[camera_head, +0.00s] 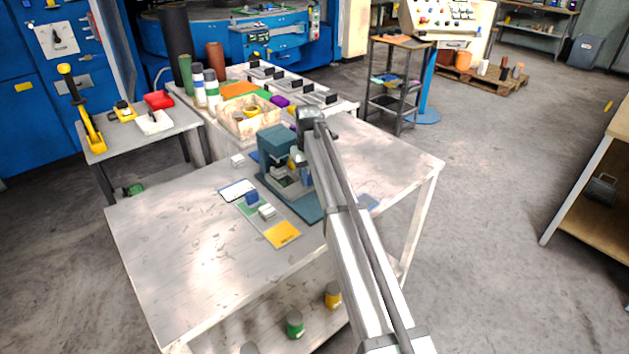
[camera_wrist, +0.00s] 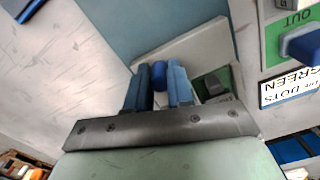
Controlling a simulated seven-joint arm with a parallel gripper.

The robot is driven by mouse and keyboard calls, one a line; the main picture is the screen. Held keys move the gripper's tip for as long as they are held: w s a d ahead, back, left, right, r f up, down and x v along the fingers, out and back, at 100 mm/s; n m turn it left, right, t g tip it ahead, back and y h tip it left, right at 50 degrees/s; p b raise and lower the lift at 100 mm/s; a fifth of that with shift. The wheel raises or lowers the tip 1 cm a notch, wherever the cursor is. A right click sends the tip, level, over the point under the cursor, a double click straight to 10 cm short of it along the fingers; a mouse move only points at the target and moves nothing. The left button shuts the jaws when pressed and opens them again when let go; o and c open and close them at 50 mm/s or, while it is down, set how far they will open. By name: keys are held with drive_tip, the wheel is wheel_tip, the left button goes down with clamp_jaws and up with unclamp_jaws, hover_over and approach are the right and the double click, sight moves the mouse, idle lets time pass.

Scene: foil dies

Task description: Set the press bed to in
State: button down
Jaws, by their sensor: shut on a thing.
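The teal press (camera_head: 277,145) stands on the light work table, partly hidden behind my arm. In the wrist view, my gripper (camera_wrist: 159,82) has its two blue fingers shut on a rounded blue knob (camera_wrist: 158,72). The knob sits beside a pale plate (camera_wrist: 195,45) of the press, which seems to be the bed. A dark green block (camera_wrist: 213,84) lies just right of the fingers. An OUT label (camera_wrist: 291,19) shows at the upper right. No IN label is readable, and I cannot tell the bed's exact position.
Another blue knob (camera_wrist: 303,45) stands above a GREEN DOTS label (camera_wrist: 290,87), right of the fingers. A wooden crate (camera_head: 247,125) stands behind. The table's front left is clear.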

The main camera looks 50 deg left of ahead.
drive_tip(key=shift+a, duration=0.25)
drive_tip(key=c, duration=1.3)
unclamp_jaws()
drive_tip(key=shift+a, duration=0.1)
drive_tip(key=o, duration=0.3)
wheel_tip(320, 180, up, 14)
drive_tip(key=shift+f, duration=0.1)
